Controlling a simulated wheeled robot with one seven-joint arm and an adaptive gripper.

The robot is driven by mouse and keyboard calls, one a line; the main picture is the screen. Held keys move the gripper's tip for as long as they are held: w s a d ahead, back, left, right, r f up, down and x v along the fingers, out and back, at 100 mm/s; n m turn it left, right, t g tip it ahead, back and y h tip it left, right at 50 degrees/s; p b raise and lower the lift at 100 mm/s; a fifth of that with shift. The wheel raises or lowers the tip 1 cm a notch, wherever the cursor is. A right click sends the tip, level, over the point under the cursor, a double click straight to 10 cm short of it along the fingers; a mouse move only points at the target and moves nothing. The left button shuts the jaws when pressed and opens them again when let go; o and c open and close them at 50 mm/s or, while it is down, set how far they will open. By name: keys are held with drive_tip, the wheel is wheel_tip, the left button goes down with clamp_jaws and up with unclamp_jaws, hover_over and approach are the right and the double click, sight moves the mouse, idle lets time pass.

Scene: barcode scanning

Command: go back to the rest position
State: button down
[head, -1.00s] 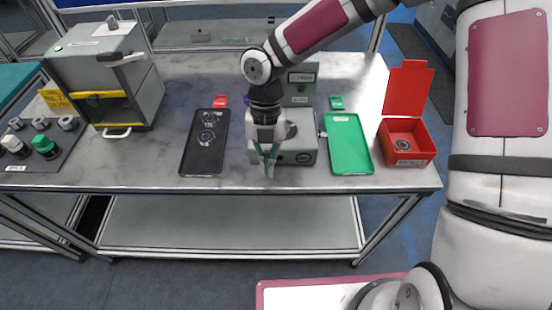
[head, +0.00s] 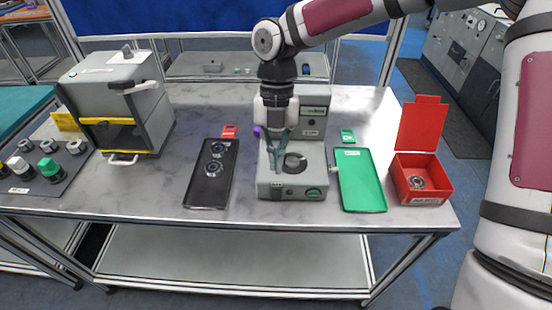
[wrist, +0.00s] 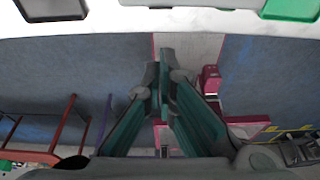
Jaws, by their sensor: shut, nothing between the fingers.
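My gripper (head: 277,170) hangs pointing down in the head view, in front of the grey device (head: 312,122) with the round dark recess in its base. It hides part of that device. Its teal fingers are together and nothing is held. In the wrist view the fingers of my gripper (wrist: 165,62) also meet, with blue floor behind them and the white table edge (wrist: 120,27) beyond. How far the tips are above the device's base is hard to tell.
A black tray (head: 207,190) with two round metal parts lies left of the device. A green tray (head: 360,185) and an open red box (head: 437,188) with a ring part stand to the right. A grey machine (head: 105,85) is at the left. Bare tabletop (head: 165,185) lies between.

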drive_tip(key=s+d+r+m+t, duration=0.4)
drive_tip(key=s+d+r+m, duration=0.4)
drive_tip(key=m, duration=0.9)
drive_tip(key=s+d+r+m+t, duration=0.4)
drive_tip(key=s+d+r+m, duration=0.4)
drive_tip(key=m, duration=1)
drive_tip(key=shift+s+d+r+m+t, duration=0.35)
drive_tip(key=shift+d+r, duration=0.4)
drive_tip(key=shift+d, duration=0.8)
drive_tip(key=shift+w, duration=0.1)
